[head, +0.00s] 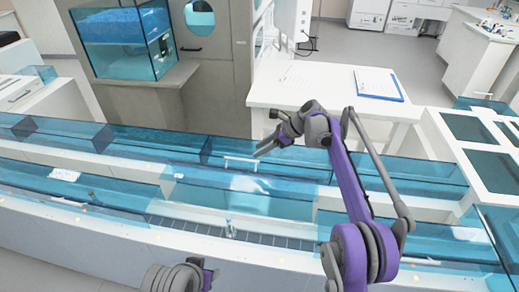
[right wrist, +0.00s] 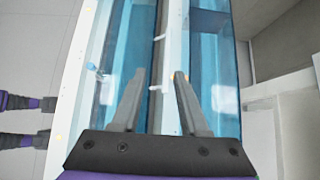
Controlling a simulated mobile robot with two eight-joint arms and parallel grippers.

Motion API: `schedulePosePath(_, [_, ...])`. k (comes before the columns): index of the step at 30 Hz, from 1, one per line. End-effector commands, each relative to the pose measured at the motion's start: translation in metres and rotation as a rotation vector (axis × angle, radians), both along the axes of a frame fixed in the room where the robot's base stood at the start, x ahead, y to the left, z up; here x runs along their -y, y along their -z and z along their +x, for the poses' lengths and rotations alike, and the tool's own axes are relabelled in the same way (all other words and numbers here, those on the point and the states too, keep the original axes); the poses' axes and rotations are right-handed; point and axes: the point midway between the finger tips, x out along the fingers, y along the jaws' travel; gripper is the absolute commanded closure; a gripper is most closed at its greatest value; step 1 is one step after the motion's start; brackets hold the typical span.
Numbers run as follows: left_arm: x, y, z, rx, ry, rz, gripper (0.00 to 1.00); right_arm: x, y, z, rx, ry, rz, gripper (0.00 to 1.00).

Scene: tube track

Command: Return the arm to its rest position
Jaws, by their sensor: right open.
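My right arm reaches in from the lower right in the head view, bent and raised. Its right gripper (head: 262,150) points left above the blue glass-covered track (head: 120,175). In the right wrist view the two fingers of the right gripper (right wrist: 159,74) stand apart with nothing between them, and the track lies below. A grey and purple part of my own arm shows at the bottom of the head view. The fingers of my left gripper cannot be made out in either view.
A small pale blue upright item (head: 230,230) stands on the near side of the track, near a dark grid strip. A white handle (head: 240,160) lies on the glass cover close to the right gripper. A white table (head: 310,92) with a clipboard (head: 378,84) and a water tank (head: 122,38) stand behind.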

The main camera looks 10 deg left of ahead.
Motion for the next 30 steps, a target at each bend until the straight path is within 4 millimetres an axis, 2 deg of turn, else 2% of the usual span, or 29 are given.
schedulePosePath(8, [0.0, 0.0, 0.0, 0.0, 0.0, 0.0, 0.5, 0.003, -0.002, -0.001, 0.013, -0.006, -0.007, 0.56])
schedulePosePath(11, [0.0, 0.0, 0.0, 0.0, 0.0, 0.0, 0.5, 0.013, -0.011, -0.008, 0.064, -0.032, -0.036, 0.56])
schedulePosePath(14, [0.0, 0.0, 0.0, 0.0, 0.0, 0.0, 0.5, 0.033, -0.025, -0.023, 0.158, -0.089, -0.093, 0.56])
schedulePosePath(18, [0.0, 0.0, 0.0, 0.0, 0.0, 0.0, 0.5, 0.069, -0.042, -0.058, 0.321, -0.204, -0.204, 0.56])
schedulePosePath(22, [0.0, 0.0, 0.0, 0.0, 0.0, 0.0, 0.5, 0.103, -0.051, -0.098, 0.46, -0.327, -0.316, 0.56])
schedulePosePath(26, [0.0, 0.0, 0.0, 0.0, 0.0, 0.0, 0.5, 0.135, -0.053, -0.144, 0.586, -0.461, -0.432, 0.56])
schedulePosePath(30, [0.0, 0.0, 0.0, 0.0, 0.0, 0.0, 0.5, 0.169, -0.046, -0.199, 0.704, -0.621, -0.56, 0.56])
